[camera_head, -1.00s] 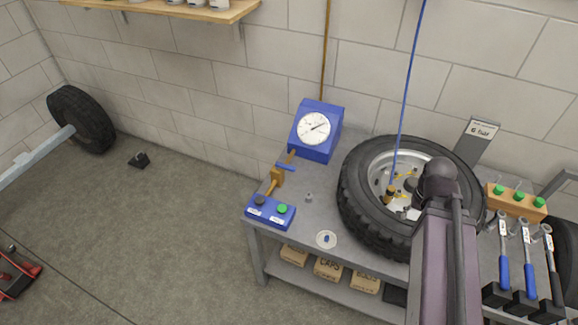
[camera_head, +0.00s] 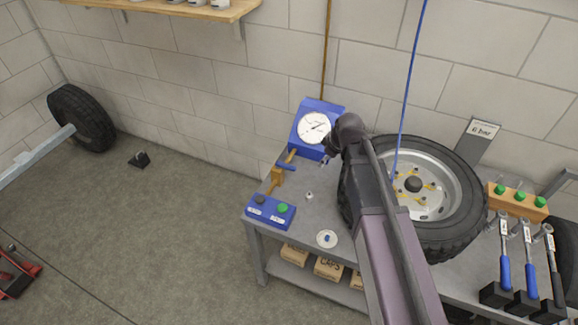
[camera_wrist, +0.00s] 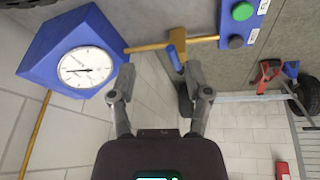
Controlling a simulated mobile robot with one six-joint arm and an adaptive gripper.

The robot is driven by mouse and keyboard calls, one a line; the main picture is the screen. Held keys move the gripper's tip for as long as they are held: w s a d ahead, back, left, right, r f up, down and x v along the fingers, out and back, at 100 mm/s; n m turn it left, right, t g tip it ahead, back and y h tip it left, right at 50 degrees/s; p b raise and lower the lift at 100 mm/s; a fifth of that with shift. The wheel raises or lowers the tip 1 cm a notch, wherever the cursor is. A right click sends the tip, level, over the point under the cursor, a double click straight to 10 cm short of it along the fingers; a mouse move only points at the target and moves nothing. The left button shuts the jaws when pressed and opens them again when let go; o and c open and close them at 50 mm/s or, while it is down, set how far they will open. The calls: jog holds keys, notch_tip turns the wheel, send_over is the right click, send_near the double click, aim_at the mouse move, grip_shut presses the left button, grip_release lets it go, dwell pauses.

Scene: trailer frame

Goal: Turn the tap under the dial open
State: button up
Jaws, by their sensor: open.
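The blue box with the round white dial (camera_head: 314,127) stands at the back left of the bench; the dial also shows in the wrist view (camera_wrist: 86,67). A brass pipe (camera_head: 276,180) runs from under it toward a blue button box. The tap's blue handle (camera_head: 286,167) lies crosswise to this pipe; in the wrist view the handle (camera_wrist: 176,52) is just beyond my right fingertip. My gripper (camera_wrist: 160,78) is open and empty, its fingers spread below the pipe in that view. In the head view my gripper (camera_head: 326,160) is right of the tap, partly hidden by my wrist.
The button box (camera_head: 270,211) has a green and a dark button. A tyre on a rim (camera_head: 440,195) lies right of my arm. A small dish (camera_head: 326,239) and a small metal piece (camera_head: 309,195) are on the bench. Wrenches (camera_head: 528,260) stand at right.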

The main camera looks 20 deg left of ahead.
aim_at(290, 166)
jog(key=a+n+y, duration=0.1)
jog(key=a+n, duration=0.2)
jog(key=a, duration=0.5)
jog(key=shift+w+a+r, duration=0.3)
jog(key=shift+w, duration=0.05)
jog(key=shift+f, duration=0.15)
jog(key=b+x, duration=1.2)
jog(key=x, duration=0.1)
jog(key=shift+w+a+f+b, duration=0.2)
jog(key=shift+w+b, duration=0.1)
grip_shut()
